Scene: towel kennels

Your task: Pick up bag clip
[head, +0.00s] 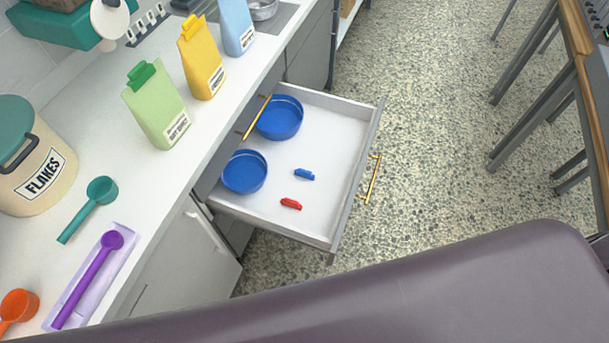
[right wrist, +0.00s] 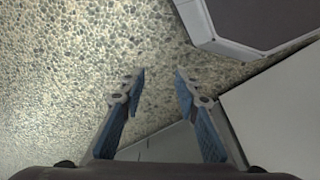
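A small blue bag clip (head: 304,174) and a small red bag clip (head: 291,203) lie apart on the white floor of the open drawer (head: 335,140). The green bag (head: 157,110) has a green clip (head: 142,74) at its top, and the yellow bag (head: 202,65) has a yellow clip (head: 190,27). My right gripper (right wrist: 160,79) shows only in the right wrist view. It is open and empty, with the speckled floor behind its fingers. No clip shows in that view. My left gripper is not in view.
Two blue bowls (head: 245,171) (head: 279,117) sit at the back of the drawer. The counter holds a flakes canister (head: 35,165), a teal scoop (head: 88,208), a purple scoop (head: 87,279) and a blue bag (head: 237,28). Open floor (head: 440,150) lies right of the drawer.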

